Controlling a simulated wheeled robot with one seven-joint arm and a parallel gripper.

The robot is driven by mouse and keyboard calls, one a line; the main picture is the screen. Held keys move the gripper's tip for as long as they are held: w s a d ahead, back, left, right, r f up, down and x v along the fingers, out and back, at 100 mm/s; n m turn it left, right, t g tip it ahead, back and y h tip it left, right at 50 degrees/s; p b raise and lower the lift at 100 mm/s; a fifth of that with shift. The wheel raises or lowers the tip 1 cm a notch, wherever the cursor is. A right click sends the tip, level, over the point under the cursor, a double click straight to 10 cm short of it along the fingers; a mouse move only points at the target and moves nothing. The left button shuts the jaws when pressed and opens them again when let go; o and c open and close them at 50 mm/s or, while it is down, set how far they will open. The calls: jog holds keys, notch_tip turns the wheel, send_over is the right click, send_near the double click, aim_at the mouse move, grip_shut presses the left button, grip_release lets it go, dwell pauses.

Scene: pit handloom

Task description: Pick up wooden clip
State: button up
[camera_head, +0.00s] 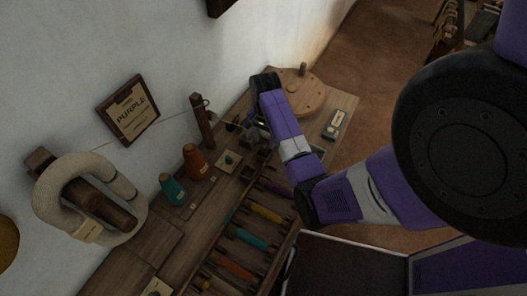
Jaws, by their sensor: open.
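My purple and grey arm reaches in from the right over the wooden bench. My gripper (256,129) is at its end, low over the bench beside the round wooden disc. It is open, small and dark, and partly hidden by my own wrist. I cannot pick out the wooden clip for certain. Small dark items lie near the gripper, too dim to name, and my arm covers part of the bench there.
The round wooden disc (303,95) has an upright peg. A labelled card (335,123) lies right of my arm. Teal (174,190) and orange (195,161) thread cones, a wooden post (203,122) and a thick yarn skein (52,190) stand along the wall. Coloured bobbins (250,238) fill a slotted rack.

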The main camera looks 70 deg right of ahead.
aim_at(264, 147)
jog(key=f, duration=0.5)
jog(key=shift+w+d+f, duration=0.1)
jog(key=shift+d+f, duration=0.1)
jog(key=shift+f, duration=0.1)
grip_shut()
